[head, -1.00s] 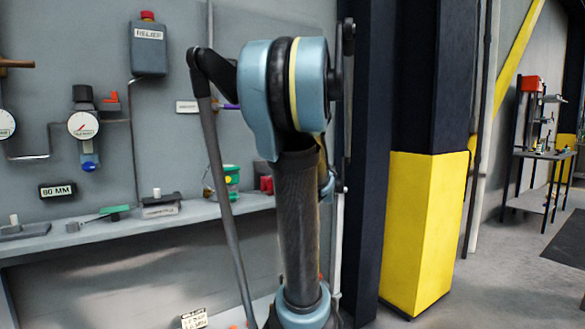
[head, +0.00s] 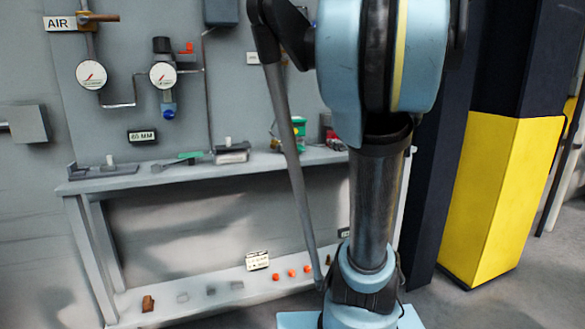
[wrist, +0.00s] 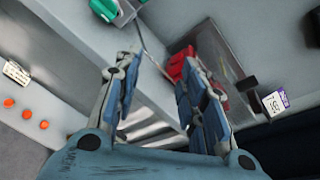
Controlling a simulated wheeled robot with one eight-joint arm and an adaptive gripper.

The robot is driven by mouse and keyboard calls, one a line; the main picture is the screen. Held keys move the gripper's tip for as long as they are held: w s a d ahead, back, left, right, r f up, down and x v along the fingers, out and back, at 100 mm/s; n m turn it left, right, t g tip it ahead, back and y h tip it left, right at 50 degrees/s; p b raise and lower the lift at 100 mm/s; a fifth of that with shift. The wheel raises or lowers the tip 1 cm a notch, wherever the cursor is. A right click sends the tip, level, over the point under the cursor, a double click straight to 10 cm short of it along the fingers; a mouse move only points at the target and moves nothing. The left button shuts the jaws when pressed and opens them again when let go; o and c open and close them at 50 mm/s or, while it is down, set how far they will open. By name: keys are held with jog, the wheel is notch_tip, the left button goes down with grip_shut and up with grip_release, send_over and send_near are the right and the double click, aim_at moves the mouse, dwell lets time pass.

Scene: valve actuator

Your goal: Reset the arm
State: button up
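My arm (head: 378,190) stands in the right half of the head view, its thick blue joint at the top and a dark link running down to a blue base. My gripper (wrist: 162,66) shows in the wrist view with its two jointed fingers spread apart and a gap between them. Nothing is held between the fingers. A red object (wrist: 181,62) shows beyond the right finger, partly hidden by it; I cannot tell whether they touch. The gripper is not visible in the head view.
A grey shelf bench (head: 122,184) carries small tools and a green container (head: 299,128). Gauges (head: 90,75) and piping are on the wall above. Orange pieces (head: 291,273) lie on the lower shelf. A yellow-and-dark pillar (head: 502,200) stands right of my arm.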

jog(key=s+a+f+n+g, duration=0.7)
jog(key=s+a+f+n, duration=0.2)
jog(key=s+f+n, duration=0.45)
jog(key=s+d+f+n+g+h, duration=0.2)
jog(key=s+f+n, duration=0.3)
jog(key=s, duration=0.3)
jog(key=s+d+f+n+g+h, duration=0.2)
jog(key=s+d+f+n+g, duration=0.1)
jog(key=s+f+n, duration=0.3)
jog(key=s+n, duration=0.1)
jog(key=s, duration=0.1)
jog(key=shift+s+d+f+h, duration=0.15)
jog(key=shift+s+d+h, duration=0.1)
jog(key=shift+s+h, duration=0.15)
jog(key=shift+w+f+g, duration=0.2)
jog(key=shift+w+g, duration=0.1)
jog(key=shift+w, duration=0.2)
